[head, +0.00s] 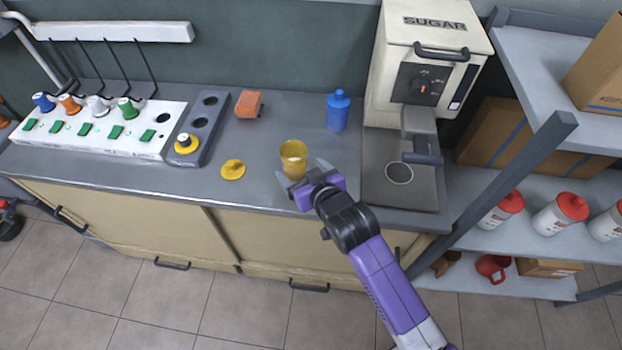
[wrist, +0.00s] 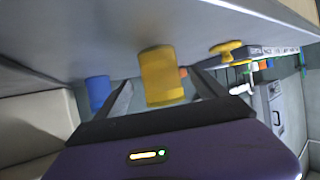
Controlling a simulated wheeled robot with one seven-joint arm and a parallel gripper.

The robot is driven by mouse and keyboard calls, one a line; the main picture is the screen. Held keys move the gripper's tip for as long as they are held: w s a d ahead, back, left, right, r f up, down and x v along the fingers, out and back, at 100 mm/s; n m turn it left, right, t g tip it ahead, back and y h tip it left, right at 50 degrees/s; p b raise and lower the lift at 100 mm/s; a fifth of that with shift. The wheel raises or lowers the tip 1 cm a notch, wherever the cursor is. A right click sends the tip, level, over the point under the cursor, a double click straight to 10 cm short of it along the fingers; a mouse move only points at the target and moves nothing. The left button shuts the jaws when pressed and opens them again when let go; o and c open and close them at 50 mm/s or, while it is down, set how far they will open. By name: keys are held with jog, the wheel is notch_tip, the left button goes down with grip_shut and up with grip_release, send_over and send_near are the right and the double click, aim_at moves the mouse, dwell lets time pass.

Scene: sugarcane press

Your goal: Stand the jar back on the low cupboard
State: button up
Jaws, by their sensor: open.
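The jar (head: 293,156) is a yellow, see-through, open-topped vessel. It stands upright near the front edge of the grey top (head: 262,184) of the low beige cupboard (head: 255,228). My gripper (head: 301,171) is open at the near right side of the jar, its two fingers pointing toward it. In the wrist view, where the counter appears at the top, the jar (wrist: 160,75) shows between the spread fingers. I cannot tell whether either finger touches it.
A round yellow piece (head: 232,169) lies left of the jar. A blue bottle (head: 338,110) and an orange block (head: 249,104) stand behind. The sugarcane press (head: 425,60) is to the right. A dark slanted post (head: 510,185) and shelves (head: 520,235) stand farther right.

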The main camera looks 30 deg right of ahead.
jog(key=v, duration=0.7)
jog(key=shift+s+f, duration=0.2)
jog(key=shift+s, duration=0.15)
jog(key=s+r+t, duration=0.1)
jog(key=s+r, duration=0.1)
jog(key=s, duration=2.2)
jog(key=s+r+t, duration=0.1)
jog(key=s+r, duration=0.5)
jog(key=s, duration=0.1)
jog(key=shift+s+a+r, duration=0.15)
jog(key=shift+s+r, duration=0.1)
jog(key=shift+s, duration=0.1)
